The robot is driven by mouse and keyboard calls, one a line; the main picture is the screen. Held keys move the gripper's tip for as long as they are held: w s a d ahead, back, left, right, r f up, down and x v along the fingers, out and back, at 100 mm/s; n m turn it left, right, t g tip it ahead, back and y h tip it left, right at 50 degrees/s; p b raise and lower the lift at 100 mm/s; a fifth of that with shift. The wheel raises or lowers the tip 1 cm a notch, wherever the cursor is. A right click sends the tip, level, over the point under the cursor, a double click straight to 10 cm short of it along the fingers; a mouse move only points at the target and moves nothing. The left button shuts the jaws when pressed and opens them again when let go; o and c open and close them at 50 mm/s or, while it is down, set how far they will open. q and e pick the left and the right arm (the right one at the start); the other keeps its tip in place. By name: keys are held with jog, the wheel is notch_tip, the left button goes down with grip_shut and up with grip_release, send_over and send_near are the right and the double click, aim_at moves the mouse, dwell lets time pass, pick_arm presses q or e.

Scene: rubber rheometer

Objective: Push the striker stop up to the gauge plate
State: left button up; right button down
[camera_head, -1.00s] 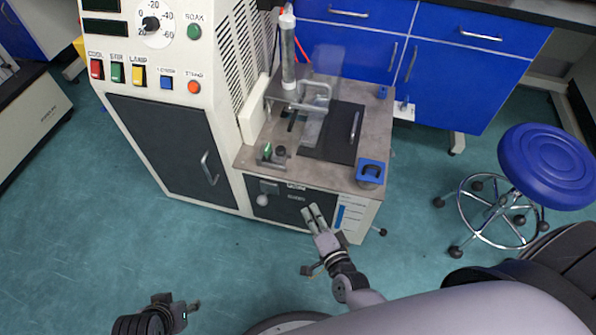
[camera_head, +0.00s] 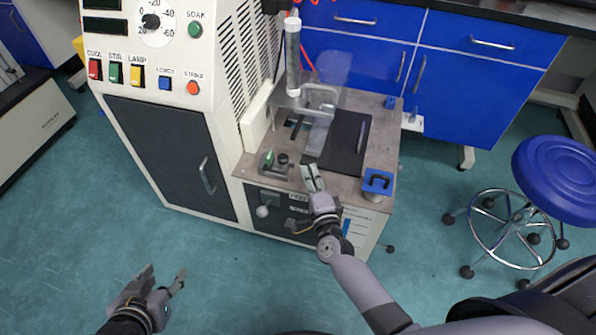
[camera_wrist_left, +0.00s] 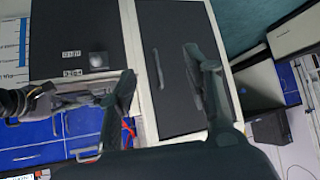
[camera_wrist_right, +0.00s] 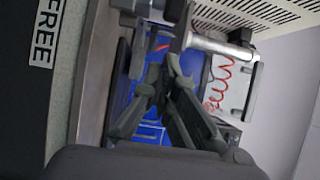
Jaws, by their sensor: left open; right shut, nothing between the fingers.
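In the head view, the bench top (camera_head: 348,184) of the machine carries a small dark fixture (camera_head: 268,163) with a green part and a black knob (camera_head: 283,158). Behind it stands a metal C-shaped frame (camera_head: 322,92) by a clear shield and an upright clear tube (camera_head: 292,58). I cannot tell for certain which parts are the striker stop and the gauge plate. My right gripper (camera_head: 308,168) is shut and empty at the bench's front edge, just right of the knob; its fingers also show in the right wrist view (camera_wrist_right: 166,78). My left gripper (camera_head: 166,270) is open and empty over the floor.
A black mat (camera_head: 346,142) lies on the bench. The control cabinet (camera_head: 165,150) rises on the left, blue drawers (camera_head: 455,85) behind, a blue stool (camera_head: 560,165) on the right. The floor in front is clear.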

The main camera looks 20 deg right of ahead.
aim_at(281, 164)
pick_arm(q)
jog(key=shift+w+d+r+t, duration=0.2)
jog(key=shift+w+r+t, duration=0.15)
jog(key=shift+w+r, duration=0.2)
jog(key=shift+w+d+r+t, duration=0.2)
jog(key=shift+w+r+t, duration=0.2)
jog(key=shift+w, duration=0.15)
pick_arm(e)
jog(key=shift+w+a, duration=1.2)
jog(key=shift+a, duration=0.1)
jog(key=shift+w+a, duration=0.45)
jog(key=shift+a, duration=0.2)
pick_arm(q)
jog(key=shift+s+f, duration=0.1)
pick_arm(e)
jog(key=shift+s, duration=0.1)
